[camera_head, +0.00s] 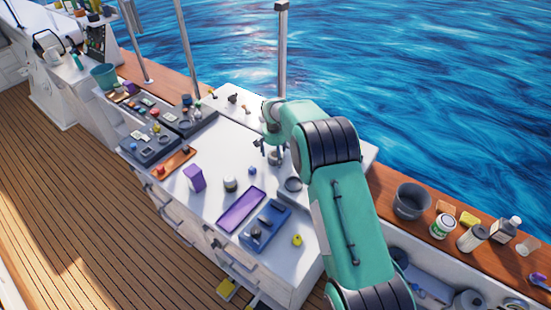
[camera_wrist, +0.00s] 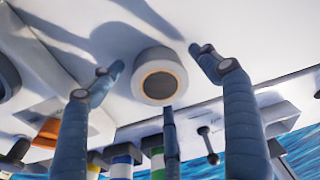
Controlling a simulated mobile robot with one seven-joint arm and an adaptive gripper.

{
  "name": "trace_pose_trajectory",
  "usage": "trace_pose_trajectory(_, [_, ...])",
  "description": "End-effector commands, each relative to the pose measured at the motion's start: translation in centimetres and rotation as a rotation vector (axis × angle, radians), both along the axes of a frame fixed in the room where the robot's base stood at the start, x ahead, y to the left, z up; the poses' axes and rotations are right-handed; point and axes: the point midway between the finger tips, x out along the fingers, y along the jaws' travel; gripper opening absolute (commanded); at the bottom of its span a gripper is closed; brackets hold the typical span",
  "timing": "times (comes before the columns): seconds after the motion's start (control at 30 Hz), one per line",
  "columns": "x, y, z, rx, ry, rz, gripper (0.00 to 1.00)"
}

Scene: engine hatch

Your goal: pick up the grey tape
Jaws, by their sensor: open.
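My gripper is open and holds nothing.
A dark grey ring (camera_head: 293,184) and a small blue item (camera_head: 252,171) lie nearby. A purple tray (camera_head: 241,209), a blue tray (camera_head: 265,228) and a purple box (camera_head: 194,178) stand nearer the front. Compartment trays (camera_head: 160,140) are at left. Water lies beyond the edge.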

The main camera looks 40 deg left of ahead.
Motion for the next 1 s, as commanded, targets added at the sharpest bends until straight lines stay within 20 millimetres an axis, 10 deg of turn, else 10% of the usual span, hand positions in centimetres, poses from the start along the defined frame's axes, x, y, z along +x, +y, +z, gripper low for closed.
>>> trace_pose_trajectory(0.3, [0.0, 0.0, 0.0, 0.000, 0.000, 0.000, 0.26])
trace_pose_trajectory(1.0, [0.1, 0.1, 4.2, 0.003, -0.003, 0.000, 0.26])
